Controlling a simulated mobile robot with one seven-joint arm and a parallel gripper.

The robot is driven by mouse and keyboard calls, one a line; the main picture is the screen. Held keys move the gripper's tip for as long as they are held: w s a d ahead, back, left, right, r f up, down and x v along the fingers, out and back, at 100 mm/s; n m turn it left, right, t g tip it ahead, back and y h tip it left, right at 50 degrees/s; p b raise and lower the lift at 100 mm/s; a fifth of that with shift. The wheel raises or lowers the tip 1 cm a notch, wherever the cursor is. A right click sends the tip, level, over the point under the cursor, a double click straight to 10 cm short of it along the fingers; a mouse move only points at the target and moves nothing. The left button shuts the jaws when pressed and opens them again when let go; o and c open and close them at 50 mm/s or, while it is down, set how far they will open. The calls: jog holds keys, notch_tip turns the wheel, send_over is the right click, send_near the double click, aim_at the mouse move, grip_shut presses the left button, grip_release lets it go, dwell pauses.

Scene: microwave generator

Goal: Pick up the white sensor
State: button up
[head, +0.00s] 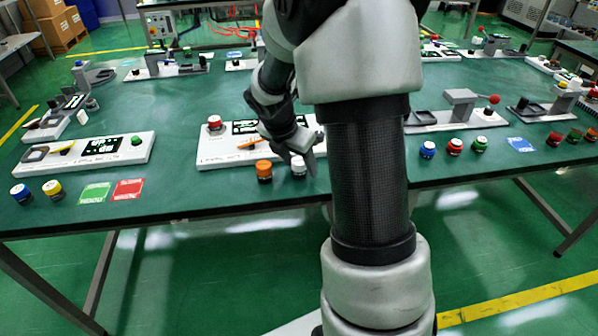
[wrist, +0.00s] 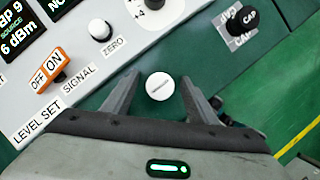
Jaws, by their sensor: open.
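The white sensor (head: 298,166) is a small round piece with a white top, standing on the green table in front of the middle white device. In the wrist view the white sensor (wrist: 160,86) lies between the tips of my two open fingers, with a gap on each side. My gripper (head: 308,158) is low over the table at the sensor in the head view and partly covers it. In the wrist view my gripper (wrist: 156,90) holds nothing. I cannot tell the exact height of the fingertips.
An orange-topped sensor (head: 264,171) stands just left of the white one. The white device (head: 225,150) with an orange switch (wrist: 47,69) and a white knob (wrist: 99,29) is close behind. A black cap (wrist: 241,20) lies to the right. The table's front edge is near.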

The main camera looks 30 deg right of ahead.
aim_at(296, 162)
jog(key=c, duration=1.2)
jog(key=shift+r, duration=0.15)
notch_tip(296, 162, up, 10)
jog(key=p, duration=0.4)
jog(key=shift+a+f+m+g, duration=0.3)
jog(key=shift+a+m, duration=0.15)
jog(key=shift+m, duration=0.35)
jog(key=s+a+m+g+y, duration=0.25)
jog(key=a+m, duration=0.45)
jog(key=m, duration=0.4)
jog(key=s+a+m+g+y, duration=0.1)
jog(key=a+m+g, duration=0.4)
jog(key=m, duration=0.6)
notch_tip(296, 162, up, 9)
jog(key=s+a+t+p, duration=0.1)
jog(key=s+p, duration=0.1)
jog(key=p, duration=1.7)
jog(key=shift+s+a+f, duration=0.15)
jog(key=shift+s+a, duration=0.05)
